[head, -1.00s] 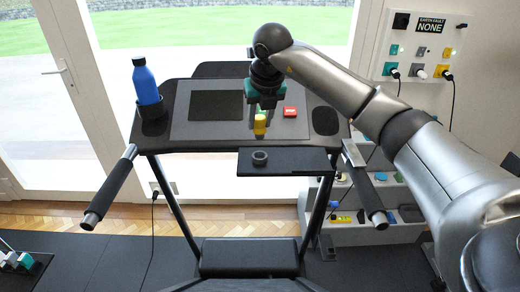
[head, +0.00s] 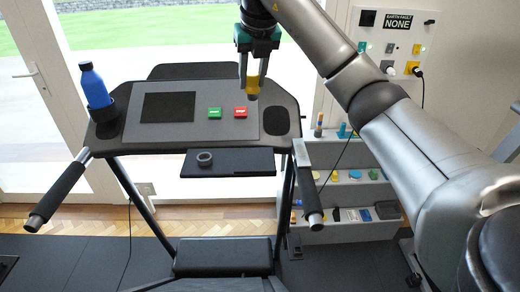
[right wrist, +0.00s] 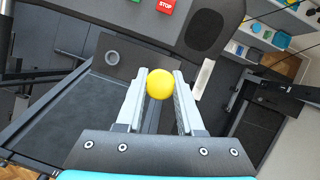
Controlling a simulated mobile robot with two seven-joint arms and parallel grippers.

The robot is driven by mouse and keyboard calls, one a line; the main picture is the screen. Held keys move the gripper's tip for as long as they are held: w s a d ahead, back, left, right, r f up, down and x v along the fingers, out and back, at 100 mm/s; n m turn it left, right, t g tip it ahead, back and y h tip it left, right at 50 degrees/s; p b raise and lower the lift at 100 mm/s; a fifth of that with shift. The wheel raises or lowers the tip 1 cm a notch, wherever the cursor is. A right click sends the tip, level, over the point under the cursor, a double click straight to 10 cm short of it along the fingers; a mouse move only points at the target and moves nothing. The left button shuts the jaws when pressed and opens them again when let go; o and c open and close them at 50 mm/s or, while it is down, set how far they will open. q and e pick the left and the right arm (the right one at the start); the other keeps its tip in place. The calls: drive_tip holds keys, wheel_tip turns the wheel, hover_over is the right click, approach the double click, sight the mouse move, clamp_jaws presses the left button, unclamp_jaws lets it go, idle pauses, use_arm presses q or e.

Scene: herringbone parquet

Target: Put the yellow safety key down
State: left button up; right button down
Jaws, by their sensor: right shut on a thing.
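My right gripper (head: 252,80) is shut on the yellow safety key (head: 253,82). It holds the key above the right part of the treadmill console (head: 170,128), in the air. In the right wrist view the key's round yellow end (right wrist: 160,84) sits between the two fingertips (right wrist: 160,80); the rest of it is hidden. A small dark shelf (head: 245,162) with a grey ring (head: 204,158) on it juts out below the console. My left gripper is out of view.
The console has a green button (head: 214,113) and a red stop button (head: 240,112). A blue bottle (head: 95,86) stands in its left holder. A stepped rack (head: 340,160) with several small items and a wall panel (head: 395,40) with plugs are at the right.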

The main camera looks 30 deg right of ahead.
wheel_tip(320, 180, down, 18)
drive_tip(key=shift+a+r+p, duration=0.1)
drive_tip(key=shift+r+p, duration=0.05)
drive_tip(key=shift+p, duration=0.45)
drive_tip(key=c, duration=0.5)
unclamp_jaws()
drive_tip(key=shift+r, duration=0.15)
drive_tip(key=b+v, duration=0.1)
drive_tip(key=v, duration=1)
drive_tip(key=shift+s+a+r, duration=0.1)
drive_tip(key=shift+s+r, duration=0.15)
drive_tip(key=shift+r, duration=0.05)
